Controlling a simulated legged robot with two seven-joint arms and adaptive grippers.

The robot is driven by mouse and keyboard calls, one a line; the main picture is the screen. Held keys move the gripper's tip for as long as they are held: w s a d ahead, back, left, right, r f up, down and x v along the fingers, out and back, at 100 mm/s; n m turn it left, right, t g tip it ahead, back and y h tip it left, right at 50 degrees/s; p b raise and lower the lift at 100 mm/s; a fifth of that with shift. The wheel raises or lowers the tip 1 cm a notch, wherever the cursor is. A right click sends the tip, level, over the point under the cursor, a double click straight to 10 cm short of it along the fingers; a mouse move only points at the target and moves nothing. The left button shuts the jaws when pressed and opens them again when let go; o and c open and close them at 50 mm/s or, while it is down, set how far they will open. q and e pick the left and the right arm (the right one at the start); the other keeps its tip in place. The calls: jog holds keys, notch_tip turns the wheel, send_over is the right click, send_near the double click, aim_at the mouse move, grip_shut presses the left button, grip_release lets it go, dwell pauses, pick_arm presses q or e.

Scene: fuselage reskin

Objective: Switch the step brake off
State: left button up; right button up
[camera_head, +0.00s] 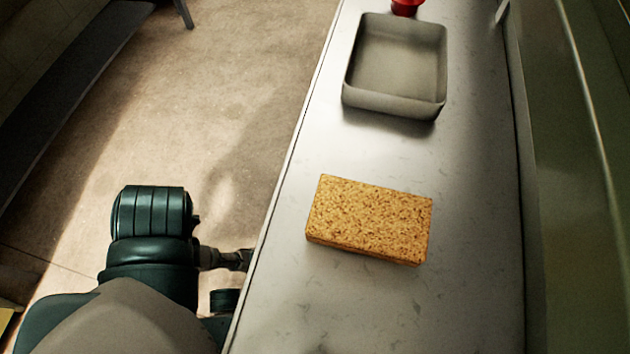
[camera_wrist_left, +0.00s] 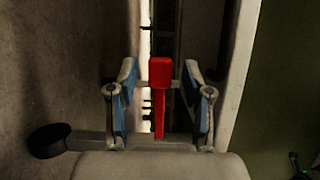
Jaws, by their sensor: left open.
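A red lever with a block-shaped head (camera_wrist_left: 160,73) and a thin red stem stands upright in the left wrist view. I take it to be the step brake; no label shows. My left gripper (camera_wrist_left: 159,88) is open, with one blue-padded finger on each side of the lever. Gaps show between the pads and the lever, and the fingers do not clamp it. In the head view my left arm comes in at the lower left, and its fingers are hidden beside the bench edge. My right gripper is in neither view.
In the head view a pale bench top (camera_head: 480,200) carries a yellow sponge-like block (camera_head: 370,217), a grey tray (camera_head: 397,104) and a red object (camera_head: 405,6). A greenish wall (camera_head: 585,180) runs along the right. Open floor (camera_head: 225,100) lies left of the bench.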

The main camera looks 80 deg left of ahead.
pick_arm(q)
jog(key=s, duration=1)
jog(key=shift+s, duration=0.2)
jog(key=shift+f, duration=0.1)
